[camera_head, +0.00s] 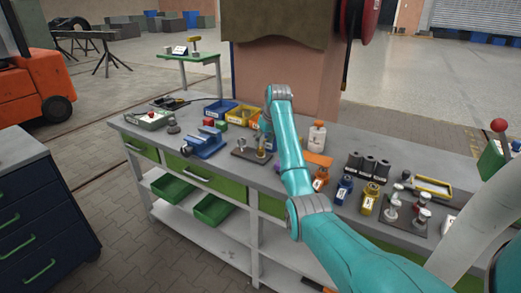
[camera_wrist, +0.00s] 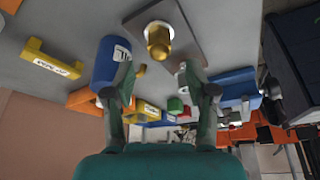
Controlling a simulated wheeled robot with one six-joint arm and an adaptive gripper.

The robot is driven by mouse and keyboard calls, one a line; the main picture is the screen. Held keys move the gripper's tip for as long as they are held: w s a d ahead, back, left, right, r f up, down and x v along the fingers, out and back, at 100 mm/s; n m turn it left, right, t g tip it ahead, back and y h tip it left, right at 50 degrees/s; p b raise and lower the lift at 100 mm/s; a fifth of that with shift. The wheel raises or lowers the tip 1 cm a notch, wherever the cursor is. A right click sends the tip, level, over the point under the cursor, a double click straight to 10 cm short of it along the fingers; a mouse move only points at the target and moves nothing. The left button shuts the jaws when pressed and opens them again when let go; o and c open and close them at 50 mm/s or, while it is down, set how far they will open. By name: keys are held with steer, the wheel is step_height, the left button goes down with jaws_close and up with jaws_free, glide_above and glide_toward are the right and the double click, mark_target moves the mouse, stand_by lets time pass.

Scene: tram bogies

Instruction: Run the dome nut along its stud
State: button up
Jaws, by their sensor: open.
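The stud itself is hidden from this angle. My gripper (camera_wrist: 162,70) is open, with one finger on each side and nothing between the tips. The nut lies ahead of the fingertips, apart from both.
A blue labelled cylinder (camera_wrist: 110,62) stands close to the left finger in the wrist view. In the head view a blue vise (camera_head: 204,143) is left of the plate on the workbench (camera_head: 150,129). Bins, bottles and metal parts crowd the bench's right side.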

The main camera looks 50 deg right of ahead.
mark_target(261, 149)
steer(key=shift+x, duration=3)
jaws_close()
